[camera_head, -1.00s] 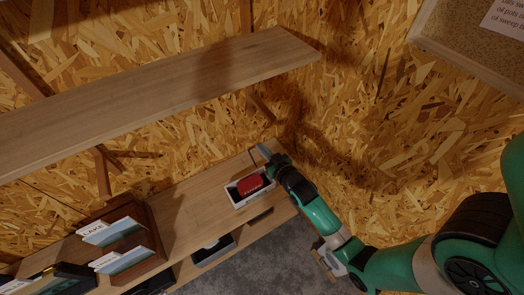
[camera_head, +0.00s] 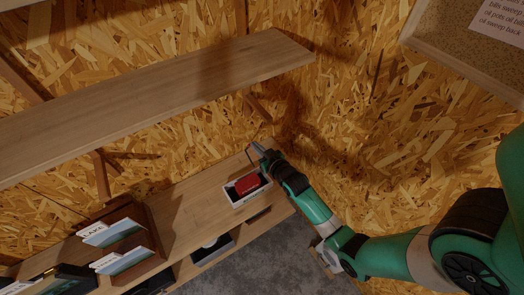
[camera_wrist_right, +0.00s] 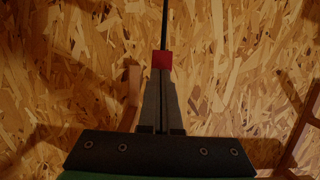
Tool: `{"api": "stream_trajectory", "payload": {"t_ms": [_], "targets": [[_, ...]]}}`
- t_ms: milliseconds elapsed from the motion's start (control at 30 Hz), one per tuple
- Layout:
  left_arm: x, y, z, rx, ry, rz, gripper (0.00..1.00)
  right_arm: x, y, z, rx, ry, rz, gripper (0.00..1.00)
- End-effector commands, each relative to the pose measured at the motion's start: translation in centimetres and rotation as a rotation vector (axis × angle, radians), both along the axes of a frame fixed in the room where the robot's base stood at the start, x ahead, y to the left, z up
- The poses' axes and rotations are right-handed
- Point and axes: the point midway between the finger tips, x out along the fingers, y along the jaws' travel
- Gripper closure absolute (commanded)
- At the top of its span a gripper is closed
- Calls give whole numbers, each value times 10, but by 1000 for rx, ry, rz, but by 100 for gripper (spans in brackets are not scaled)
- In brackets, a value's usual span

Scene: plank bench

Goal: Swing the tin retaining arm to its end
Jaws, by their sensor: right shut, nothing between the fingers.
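A red tin (camera_head: 247,185) sits in a shallow white-rimmed tray (camera_head: 238,202) at the right end of the wooden bench. My right gripper (camera_head: 257,149) is at the back of the tray, beside the tin, with its fingers shut. A thin dark rod (camera_head: 249,156), apparently the retaining arm, stands close to the fingertips. In the right wrist view, the shut fingers (camera_wrist_right: 161,88) point at a small red block (camera_wrist_right: 162,60) with a dark rod (camera_wrist_right: 165,22) running up from it. I cannot tell whether the fingertips touch the block. My left gripper is out of view.
A long wooden shelf (camera_head: 150,105) hangs above the bench (camera_head: 185,215) against the chipboard wall. A wooden rack with cards (camera_head: 120,240) stands at the lower left. The bench between rack and tray is clear. A pinboard (camera_head: 455,55) hangs at the upper right.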

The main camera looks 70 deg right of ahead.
Motion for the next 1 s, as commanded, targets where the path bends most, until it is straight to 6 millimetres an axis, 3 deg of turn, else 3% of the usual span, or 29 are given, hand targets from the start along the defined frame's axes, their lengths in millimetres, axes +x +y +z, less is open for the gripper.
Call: {"api": "stream_trajectory", "payload": {"t_ms": [133, 300, 333, 633, 1000], "targets": [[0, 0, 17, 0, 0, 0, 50, -4, 4, 12, 6, 10, 1, 100], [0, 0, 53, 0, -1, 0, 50, -13, 15, 45, 4, 7, 8, 100], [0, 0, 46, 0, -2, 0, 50, -22, 21, 38, 5, 8, 8, 100], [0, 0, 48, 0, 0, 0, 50, -77, 61, 56, 3, 5, 9, 100], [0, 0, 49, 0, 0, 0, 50, -89, 68, 61, 2, 2, 7, 100]]}}
